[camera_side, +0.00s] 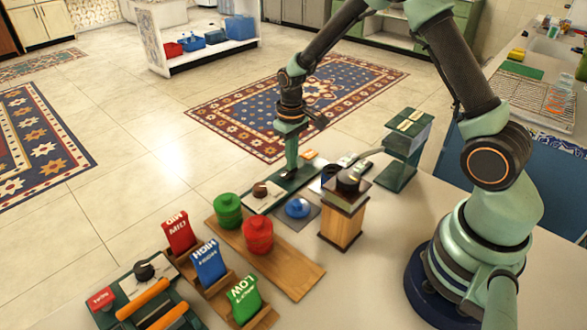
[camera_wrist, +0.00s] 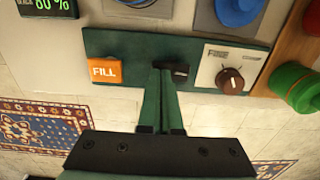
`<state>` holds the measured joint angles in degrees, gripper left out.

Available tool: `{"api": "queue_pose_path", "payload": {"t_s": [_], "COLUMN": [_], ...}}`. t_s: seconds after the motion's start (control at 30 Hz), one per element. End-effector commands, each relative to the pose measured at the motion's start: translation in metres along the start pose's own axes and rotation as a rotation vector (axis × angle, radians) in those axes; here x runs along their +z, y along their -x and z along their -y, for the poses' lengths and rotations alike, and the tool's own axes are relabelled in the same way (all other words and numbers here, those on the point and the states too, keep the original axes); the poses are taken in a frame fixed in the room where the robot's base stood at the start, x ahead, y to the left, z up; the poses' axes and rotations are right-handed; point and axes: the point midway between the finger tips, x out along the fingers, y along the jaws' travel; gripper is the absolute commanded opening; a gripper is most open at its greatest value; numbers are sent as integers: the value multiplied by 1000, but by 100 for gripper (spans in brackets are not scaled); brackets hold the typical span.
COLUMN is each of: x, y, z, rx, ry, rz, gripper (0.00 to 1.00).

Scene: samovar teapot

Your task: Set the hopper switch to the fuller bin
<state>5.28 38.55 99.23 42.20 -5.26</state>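A dark green panel (camera_wrist: 112,42) carries an orange FILL button (camera_wrist: 104,71), a small black switch (camera_wrist: 181,70), and a brown knob (camera_wrist: 230,81) on a pale plate at its right end. No label marks the switch as the hopper switch. A display (camera_wrist: 50,4) reading 80 % in green shows at the top left of the wrist view, cut off by the edge. My gripper (camera_wrist: 164,70) has its narrow green fingers close together, with the tips at the switch's left side. Contact is unclear. In the side view, my gripper (camera_side: 290,174) points down over this panel.
A blue dome (camera_side: 298,207), a wooden box with a dark top (camera_side: 342,225), and green (camera_side: 228,211) and red (camera_side: 258,235) round pieces stand close by. MID, HIGH and LOW cards stand nearer the camera. A green stand (camera_side: 402,150) rises behind the box.

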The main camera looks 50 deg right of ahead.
Motion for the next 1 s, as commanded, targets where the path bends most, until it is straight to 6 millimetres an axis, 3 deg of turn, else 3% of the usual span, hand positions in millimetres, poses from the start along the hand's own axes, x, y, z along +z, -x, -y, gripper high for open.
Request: {"api": "queue_pose_path", "payload": {"t_s": [0.33,1.0], "x": [0,0], "y": [-1,47], "z": [0,0], "rx": [0,0], "ry": [0,0], "rz": [-1,-2], "gripper": [0,0]}}
